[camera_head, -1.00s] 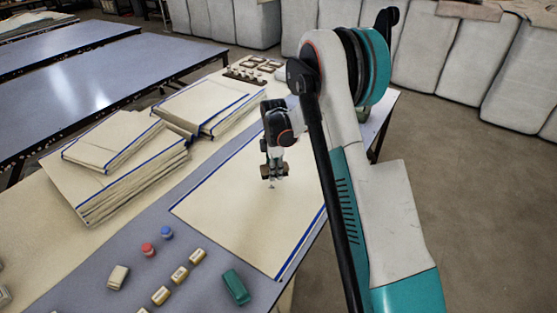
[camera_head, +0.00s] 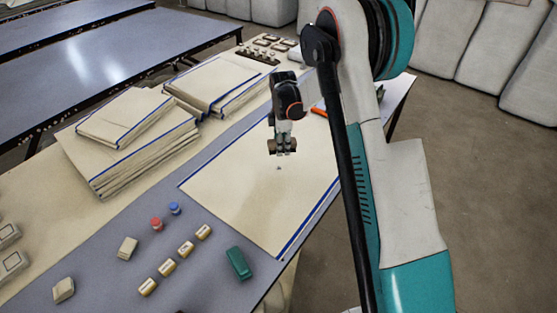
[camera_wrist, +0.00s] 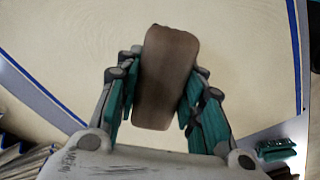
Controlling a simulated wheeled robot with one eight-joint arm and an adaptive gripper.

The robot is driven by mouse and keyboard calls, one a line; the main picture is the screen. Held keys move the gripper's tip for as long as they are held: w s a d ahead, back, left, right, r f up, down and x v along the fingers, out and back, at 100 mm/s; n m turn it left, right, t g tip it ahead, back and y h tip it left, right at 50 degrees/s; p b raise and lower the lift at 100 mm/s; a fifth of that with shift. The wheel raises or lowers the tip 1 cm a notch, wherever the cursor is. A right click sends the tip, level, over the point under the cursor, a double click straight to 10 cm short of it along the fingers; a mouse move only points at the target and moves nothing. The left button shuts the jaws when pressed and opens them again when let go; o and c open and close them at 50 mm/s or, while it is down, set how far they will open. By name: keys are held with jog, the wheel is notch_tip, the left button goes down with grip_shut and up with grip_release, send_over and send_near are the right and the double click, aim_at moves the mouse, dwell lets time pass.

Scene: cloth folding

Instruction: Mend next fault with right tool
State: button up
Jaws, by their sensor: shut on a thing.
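A cream cloth panel (camera_head: 240,185) with blue edging lies flat on the table. A small dark mark (camera_head: 279,168) shows on it, just below my gripper in the head view. My gripper (camera_head: 283,148) hangs over the cloth, a little above it. In the wrist view its teal-padded fingers are shut on a brown block (camera_wrist: 167,75). The block also shows as a small brown shape at the fingertips in the head view. The block hides the cloth straight beneath it in the wrist view.
Stacks of folded cloth (camera_head: 135,150) stand to the left. Red (camera_head: 156,223) and blue (camera_head: 174,208) small pieces, several cream-brown blocks (camera_head: 186,248) and a green block (camera_head: 238,263) lie in front. An orange item (camera_head: 319,111) lies behind, partly hidden by my arm.

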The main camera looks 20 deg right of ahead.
aim_at(276, 172)
jog(key=shift+f, duration=0.15)
jog(key=shift+f+b, duration=2.2)
jog(key=shift+f, duration=0.9)
jog(key=shift+f+b, duration=0.65)
jog(key=shift+f, duration=0.3)
jog(key=shift+s+a, duration=0.6)
jog(key=shift+a, duration=0.25)
jog(key=shift+s+a, duration=0.6)
jog(key=shift+a, duration=0.2)
jog(key=shift+f+b, duration=0.1)
jog(key=shift+b, duration=0.25)
jog(key=shift+d, duration=0.1)
